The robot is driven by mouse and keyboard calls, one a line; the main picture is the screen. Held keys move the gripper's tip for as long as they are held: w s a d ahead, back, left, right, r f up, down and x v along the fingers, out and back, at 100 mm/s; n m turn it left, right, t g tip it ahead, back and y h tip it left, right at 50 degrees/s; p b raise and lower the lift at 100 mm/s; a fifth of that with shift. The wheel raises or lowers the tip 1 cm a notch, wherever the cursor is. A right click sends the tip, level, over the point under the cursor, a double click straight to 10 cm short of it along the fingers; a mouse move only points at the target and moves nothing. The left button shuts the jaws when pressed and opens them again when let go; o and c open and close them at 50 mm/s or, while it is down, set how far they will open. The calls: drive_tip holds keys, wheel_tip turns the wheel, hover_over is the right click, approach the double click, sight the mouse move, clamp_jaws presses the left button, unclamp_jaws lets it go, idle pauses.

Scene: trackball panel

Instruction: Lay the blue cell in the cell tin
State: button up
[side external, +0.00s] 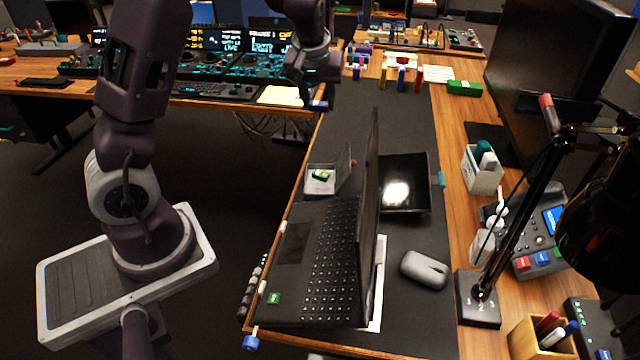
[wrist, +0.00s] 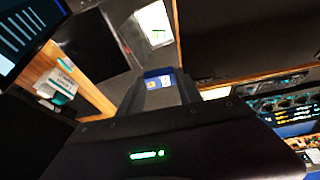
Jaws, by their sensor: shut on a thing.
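The blue cell (wrist: 152,83) shows in the wrist view between my fingertips, its blue end with a pale label facing the camera. In the side view, my gripper (side external: 316,98) is shut on it, and a bit of blue (side external: 319,105) shows at the fingertips, above the far left edge of the desk. The cell tin (side external: 313,188) is a small pale open box with its lid raised on the right. A green item (side external: 323,175) lies inside it. The tin stands behind the laptop's keyboard, below and nearer the camera than my gripper. The held cell is apart from it.
An open laptop (side external: 335,250) stands in front of the tin, its tall screen to the right. Several coloured upright items (side external: 401,80) stand at the far end. The dark mat (side external: 350,115) beyond the tin is clear.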

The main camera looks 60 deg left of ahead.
sight(320, 189)
wheel_tip(320, 189, down, 26)
drive_tip(key=shift+r, duration=0.15)
drive_tip(key=o, duration=1.1)
drive_tip(key=shift+c, duration=0.2)
